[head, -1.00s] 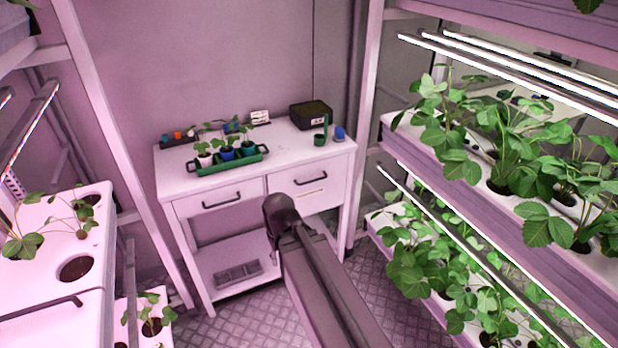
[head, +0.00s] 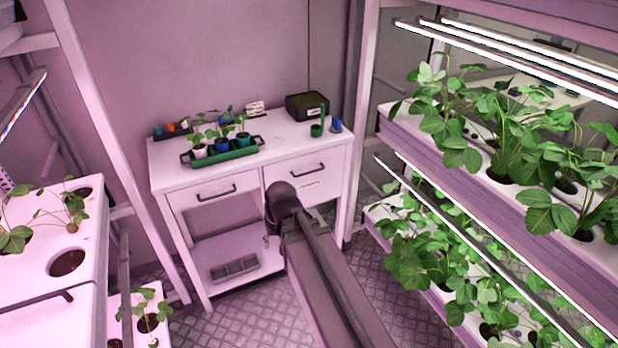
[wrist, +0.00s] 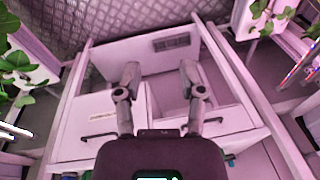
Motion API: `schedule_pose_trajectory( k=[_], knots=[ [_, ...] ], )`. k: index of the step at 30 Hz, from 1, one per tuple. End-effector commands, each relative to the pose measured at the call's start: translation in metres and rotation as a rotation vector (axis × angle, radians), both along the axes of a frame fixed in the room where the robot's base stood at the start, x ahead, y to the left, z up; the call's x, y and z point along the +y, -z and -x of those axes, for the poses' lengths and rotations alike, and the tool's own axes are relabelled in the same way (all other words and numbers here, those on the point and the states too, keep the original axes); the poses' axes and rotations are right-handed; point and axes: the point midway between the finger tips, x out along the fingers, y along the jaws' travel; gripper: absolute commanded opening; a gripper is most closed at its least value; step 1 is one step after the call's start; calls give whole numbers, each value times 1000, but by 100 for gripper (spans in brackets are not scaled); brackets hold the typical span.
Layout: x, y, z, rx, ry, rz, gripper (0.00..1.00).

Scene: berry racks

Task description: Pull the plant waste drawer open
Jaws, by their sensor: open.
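A white worktable (head: 290,142) has two drawers side by side, both looking shut. The right drawer (head: 330,186) has a dark bar handle (head: 309,170) and a small label too small to read. The left drawer (head: 188,203) has a similar handle (head: 216,192). In the wrist view the picture is turned round, so the labelled drawer (wrist: 128,112) and its handle (wrist: 98,136) show at left. My gripper (wrist: 160,75) is open and empty, its two fingers spread in front of the table. No contact with a handle shows. In the head view my arm hides the fingers.
On the tabletop stand a green tray of seedlings (head: 232,155), a black box (head: 307,105) and a green cup (head: 316,130). A dark tray (head: 235,268) lies on the lower shelf. Plant racks stand left (head: 30,270) and right (head: 440,148). Patterned floor (head: 400,290) lies between.

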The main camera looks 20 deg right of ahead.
Motion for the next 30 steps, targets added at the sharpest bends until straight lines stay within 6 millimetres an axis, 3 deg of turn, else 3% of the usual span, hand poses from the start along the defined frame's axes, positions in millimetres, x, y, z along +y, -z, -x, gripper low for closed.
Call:
schedule_pose_trajectory(
  k=[1, 6, 14, 20, 30],
  knots=[
    [-3, 16, -14, -30, 30, -33, 51],
    [-16, 39, -60, -159, 157, -172, 51],
    [-54, 61, -131, -369, 400, -399, 51],
    [-101, 71, -179, -528, 605, -568, 51],
    [-211, 82, -232, -780, 972, -839, 51]
  ],
)
